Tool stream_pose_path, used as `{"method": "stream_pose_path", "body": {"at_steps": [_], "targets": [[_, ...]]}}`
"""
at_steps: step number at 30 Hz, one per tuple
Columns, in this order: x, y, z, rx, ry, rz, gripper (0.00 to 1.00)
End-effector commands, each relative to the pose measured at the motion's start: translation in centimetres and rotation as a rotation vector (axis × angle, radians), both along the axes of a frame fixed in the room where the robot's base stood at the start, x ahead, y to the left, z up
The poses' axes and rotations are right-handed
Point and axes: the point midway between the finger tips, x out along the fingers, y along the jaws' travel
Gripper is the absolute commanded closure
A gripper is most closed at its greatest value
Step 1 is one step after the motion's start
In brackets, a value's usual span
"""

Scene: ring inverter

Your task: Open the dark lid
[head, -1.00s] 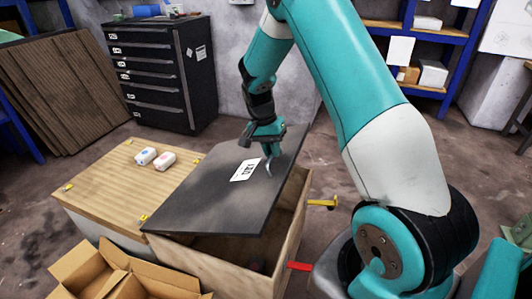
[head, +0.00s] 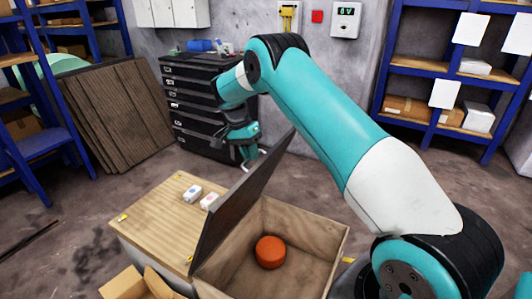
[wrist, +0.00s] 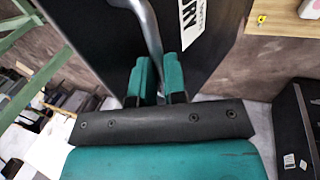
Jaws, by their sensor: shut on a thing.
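The dark lid (head: 236,210) of the wooden box (head: 312,236) is raised and stands steeply tilted on the box's left side. My gripper (head: 250,158) is at the lid's upper, far part. In the wrist view my gripper (wrist: 160,80) is shut on the curved metal handle (wrist: 147,28). The lid (wrist: 95,40) fills much of that view, with part of a white label (wrist: 193,22) beside the handle. The box interior is exposed, and an orange-red round object (head: 270,252) lies inside it.
A light wooden top (head: 150,212) with two small white boxes (head: 192,193) is left of the lid. An open cardboard box (head: 140,285) is at the front left. A black drawer cabinet (head: 190,105) stands behind; blue shelves (head: 425,75) are at the back right.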

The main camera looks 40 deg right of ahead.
Motion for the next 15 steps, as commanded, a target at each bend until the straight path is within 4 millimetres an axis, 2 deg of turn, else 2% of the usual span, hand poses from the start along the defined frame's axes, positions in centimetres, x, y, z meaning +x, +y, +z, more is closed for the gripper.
{"method": "stream_pose_path", "body": {"at_steps": [1, 6, 15], "targets": [[0.2, 0.53, -0.68, 0.006, 0.013, 0.016, 1.0], [0.91, 0.64, -0.61, 0.007, 0.015, 0.013, 1.0], [1.03, 0.37, -0.76, 0.007, 0.019, 0.008, 1.0]]}}
